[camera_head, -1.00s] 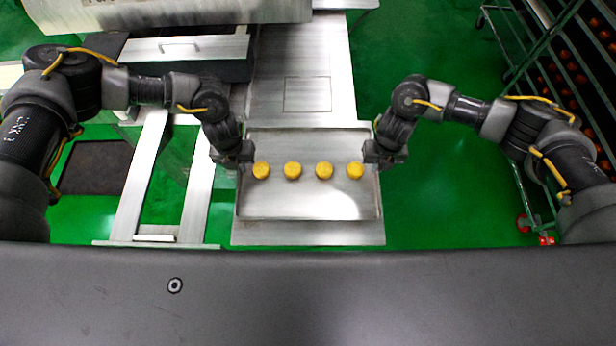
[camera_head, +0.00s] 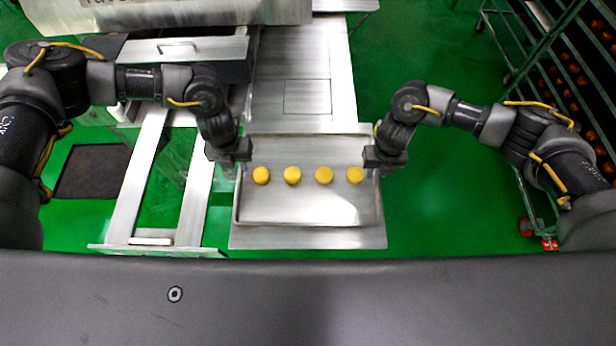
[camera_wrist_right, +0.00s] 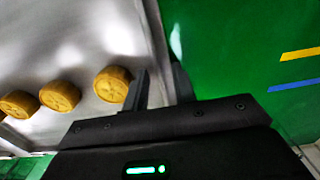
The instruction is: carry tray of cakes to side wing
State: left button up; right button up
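A shallow metal tray (camera_head: 300,211) lies on the metal table in the middle of the head view. Several round yellow cakes (camera_head: 292,175) sit in a row across it; some also show in the right wrist view (camera_wrist_right: 60,96). My left gripper (camera_head: 241,158) is at the tray's left edge; its fingers are too small to read. My right gripper (camera_head: 371,161) is at the right edge, close to the end cake.
The metal table (camera_head: 300,238) extends beyond the tray on the near side and towards the machine (camera_head: 200,12) at the back. A rail frame (camera_head: 143,185) stands to the left. A green rack (camera_head: 530,50) with orange-brown items stands at the right. Green floor (camera_head: 430,205) is clear between table and rack.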

pick_arm(q)
notch_tip(320, 180, up, 8)
jog(key=shift+r, duration=0.15)
pick_arm(e)
notch_tip(320, 180, up, 12)
dwell(0.6)
dwell(0.4)
